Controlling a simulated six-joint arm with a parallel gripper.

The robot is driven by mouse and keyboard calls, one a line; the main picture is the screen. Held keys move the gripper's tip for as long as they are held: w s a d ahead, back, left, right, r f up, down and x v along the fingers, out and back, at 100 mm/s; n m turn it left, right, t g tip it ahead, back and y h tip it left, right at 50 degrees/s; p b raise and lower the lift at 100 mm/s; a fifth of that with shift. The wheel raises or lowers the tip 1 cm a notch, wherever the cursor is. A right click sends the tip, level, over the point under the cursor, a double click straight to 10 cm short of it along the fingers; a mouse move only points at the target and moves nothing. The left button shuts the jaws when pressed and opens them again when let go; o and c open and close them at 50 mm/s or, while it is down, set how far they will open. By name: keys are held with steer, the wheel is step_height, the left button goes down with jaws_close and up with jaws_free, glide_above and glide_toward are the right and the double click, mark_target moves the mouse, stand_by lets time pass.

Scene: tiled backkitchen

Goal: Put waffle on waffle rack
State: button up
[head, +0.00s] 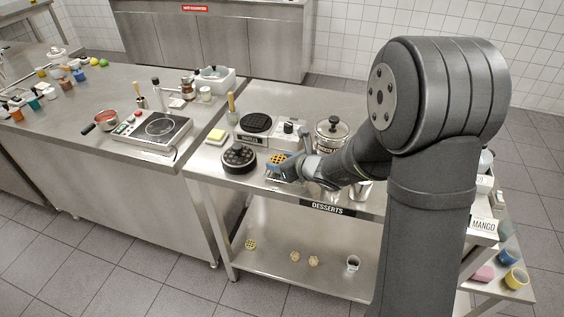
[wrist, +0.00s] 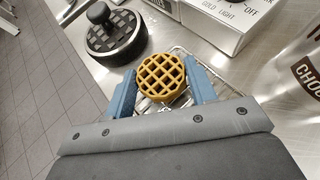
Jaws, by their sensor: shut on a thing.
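A round golden waffle (wrist: 162,77) with a grid pattern is between the two blue fingers of my gripper (wrist: 163,92) in the wrist view. The gripper is shut on it. A wire rack (wrist: 182,53) lies directly below and behind the waffle; whether the waffle touches it, I cannot tell. In the head view the waffle (head: 279,159) and my gripper (head: 281,166) are at the front of the desserts counter, and the gripper hides most of the rack.
A black round waffle-patterned iron (head: 239,158) stands just left of the gripper. A waffle maker (head: 256,124) and a lidded pot (head: 331,133) stand behind. Another waffle (head: 250,244) lies on the lower shelf. A chocolate-labelled container (wrist: 308,70) is close on the right.

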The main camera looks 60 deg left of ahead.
steer(key=shift+f, duration=0.2)
steer(key=shift+f, duration=0.15)
steer(key=o, duration=1)
steer(key=shift+r, duration=0.3)
steer(key=v, duration=1.2)
steer(key=shift+f, duration=0.1)
